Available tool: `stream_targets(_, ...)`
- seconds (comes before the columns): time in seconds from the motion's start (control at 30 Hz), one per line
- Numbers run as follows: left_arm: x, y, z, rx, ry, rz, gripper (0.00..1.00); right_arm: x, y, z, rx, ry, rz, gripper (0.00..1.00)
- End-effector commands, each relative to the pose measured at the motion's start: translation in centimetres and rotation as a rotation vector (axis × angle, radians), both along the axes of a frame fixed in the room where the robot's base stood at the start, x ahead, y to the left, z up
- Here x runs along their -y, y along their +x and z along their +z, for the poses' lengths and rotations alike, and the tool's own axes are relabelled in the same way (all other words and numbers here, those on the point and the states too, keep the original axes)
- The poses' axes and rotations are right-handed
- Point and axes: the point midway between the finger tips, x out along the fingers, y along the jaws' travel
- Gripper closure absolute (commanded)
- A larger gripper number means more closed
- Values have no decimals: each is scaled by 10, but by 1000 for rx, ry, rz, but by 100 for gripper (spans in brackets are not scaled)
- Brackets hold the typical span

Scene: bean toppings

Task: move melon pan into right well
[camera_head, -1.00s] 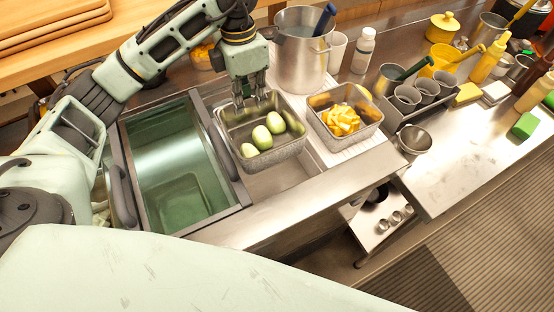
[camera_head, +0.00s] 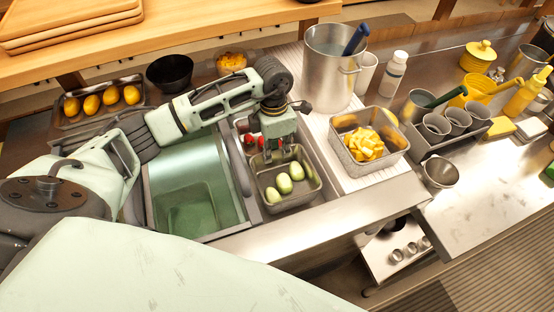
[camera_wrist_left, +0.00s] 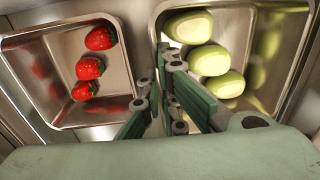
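The melon pan (camera_head: 317,187) is a metal pan holding several pale green melons (camera_head: 284,183). In the head view it sits low in the front of the right well (camera_head: 238,157), just right of the green-tinted well. I cannot tell whether it rests on the bottom. My left gripper (camera_head: 278,153) is at the pan's back rim. In the left wrist view the pan (camera_wrist_left: 243,20) is at the right, and my left gripper (camera_wrist_left: 160,85) has its fingers close together on either side of the pan's wall. My right gripper is out of view.
A pan of strawberries (camera_wrist_left: 60,35) lies directly beside the melon pan, behind it in the head view. The open green-tinted well (camera_head: 190,170) is to the left. A yellow-fruit pan (camera_head: 352,165) stands right on a white board (camera_head: 395,178). A tall pot (camera_head: 328,65) stands behind.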

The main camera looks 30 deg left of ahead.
Motion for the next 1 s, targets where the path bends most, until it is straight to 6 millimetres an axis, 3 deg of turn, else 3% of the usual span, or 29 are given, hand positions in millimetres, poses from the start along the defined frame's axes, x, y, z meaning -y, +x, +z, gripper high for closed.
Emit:
stream_targets(0.33, 1, 0, -37, -1, -1, 0, 100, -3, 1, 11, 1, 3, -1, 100)
stream_targets(0.67, 0, 0, -42, 1, -1, -1, 100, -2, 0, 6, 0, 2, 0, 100)
stream_targets(0.93, 0, 0, -42, -1, 1, 0, 77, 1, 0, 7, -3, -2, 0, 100)
stream_targets(1.0, 0, 0, -42, -1, 1, 0, 77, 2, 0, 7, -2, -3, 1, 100)
